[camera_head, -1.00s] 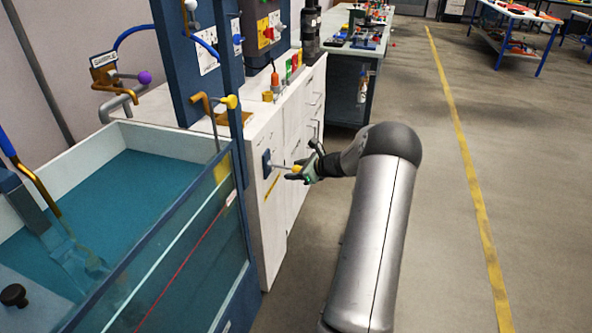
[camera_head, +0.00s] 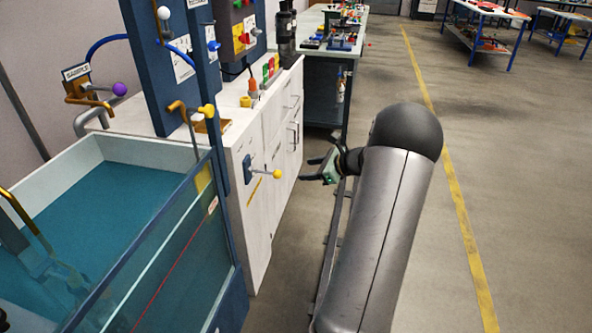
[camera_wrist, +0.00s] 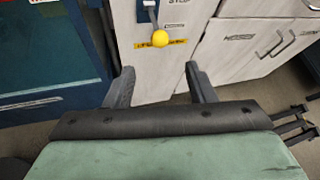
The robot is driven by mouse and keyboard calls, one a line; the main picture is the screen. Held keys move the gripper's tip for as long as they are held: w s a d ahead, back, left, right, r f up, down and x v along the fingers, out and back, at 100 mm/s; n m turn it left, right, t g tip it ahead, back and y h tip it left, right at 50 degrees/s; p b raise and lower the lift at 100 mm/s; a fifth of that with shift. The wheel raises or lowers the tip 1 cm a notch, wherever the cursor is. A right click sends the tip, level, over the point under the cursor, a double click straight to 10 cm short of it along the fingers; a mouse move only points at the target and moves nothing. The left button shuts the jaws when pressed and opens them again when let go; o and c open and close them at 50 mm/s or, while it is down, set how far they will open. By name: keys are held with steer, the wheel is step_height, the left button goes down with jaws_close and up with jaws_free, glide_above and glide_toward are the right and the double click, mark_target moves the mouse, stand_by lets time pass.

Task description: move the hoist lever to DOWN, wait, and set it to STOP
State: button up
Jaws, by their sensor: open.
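The hoist lever (camera_head: 264,173) has a yellow ball knob (camera_head: 277,174) and a dark blue mounting plate (camera_head: 248,169) on the white cabinet's side. It sticks out roughly level from the plate in the head view. In the wrist view the knob (camera_wrist: 160,38) hangs beyond my fingertips, and a partly cut-off label reading STOP (camera_wrist: 180,3) shows at the top edge. My gripper (camera_head: 307,169) is open and empty, to the right of the knob and apart from it. It also shows open in the wrist view (camera_wrist: 160,70), with the knob ahead of the gap between its fingers.
A water tank (camera_head: 175,240) with a glass front stands at the left. Another yellow-knobbed lever (camera_head: 207,111) is above its corner, and a purple-knobbed one (camera_head: 119,89) is by a SAMPLE sign. Cabinet handles (camera_head: 294,135) stick out farther back. Open floor (camera_head: 400,80) lies to the right.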

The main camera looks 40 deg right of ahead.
steer(key=shift+v, duration=1.35)
